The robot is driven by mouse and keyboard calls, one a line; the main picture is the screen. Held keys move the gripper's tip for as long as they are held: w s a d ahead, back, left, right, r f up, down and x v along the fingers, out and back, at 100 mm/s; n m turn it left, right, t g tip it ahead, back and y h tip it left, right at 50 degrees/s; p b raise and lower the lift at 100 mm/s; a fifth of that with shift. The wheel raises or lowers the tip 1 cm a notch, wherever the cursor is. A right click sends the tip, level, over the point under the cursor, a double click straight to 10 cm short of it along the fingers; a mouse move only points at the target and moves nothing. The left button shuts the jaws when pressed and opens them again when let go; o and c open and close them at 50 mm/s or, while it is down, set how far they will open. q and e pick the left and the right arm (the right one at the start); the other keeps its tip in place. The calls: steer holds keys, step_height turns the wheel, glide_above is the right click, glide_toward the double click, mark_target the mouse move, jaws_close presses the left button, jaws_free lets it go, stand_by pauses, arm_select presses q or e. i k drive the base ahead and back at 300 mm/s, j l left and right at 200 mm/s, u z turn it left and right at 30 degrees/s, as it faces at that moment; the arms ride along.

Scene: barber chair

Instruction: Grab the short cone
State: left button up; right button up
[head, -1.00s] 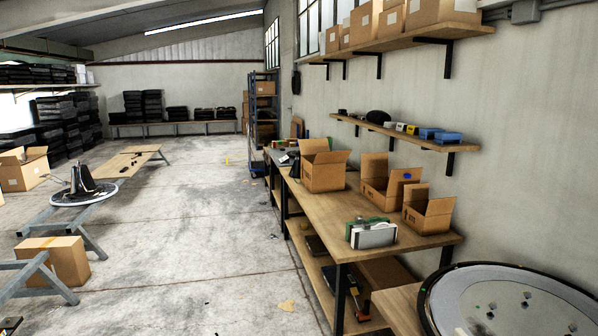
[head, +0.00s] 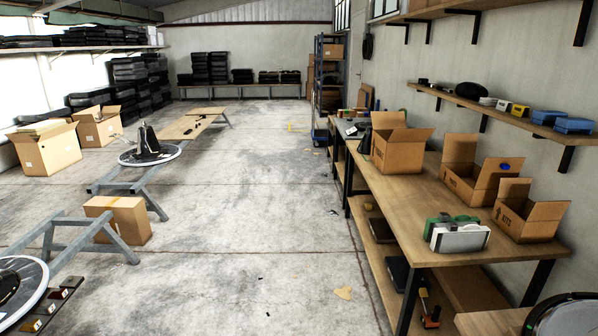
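Neither of my grippers is in view.
The long workbench (head: 405,210) on the right holds open cardboard boxes (head: 398,150) and a green-and-white device (head: 458,238). Grey trestles (head: 75,222) and a closed carton (head: 128,222) stand at the left.

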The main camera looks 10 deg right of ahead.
mark_target(364, 148)
steer(key=i, duration=0.75)
steer(key=i+l+z, duration=0.15)
steer(key=i, duration=0.6)
steer(key=i+j, duration=0.1)
steer(key=i, duration=0.6)
steer(key=i+z, duration=0.1)
steer(key=i, duration=0.65)
steer(key=i+j, duration=0.15)
steer(key=i, duration=0.6)
steer(key=i+j+z, duration=0.15)
steer(key=i, duration=0.6)
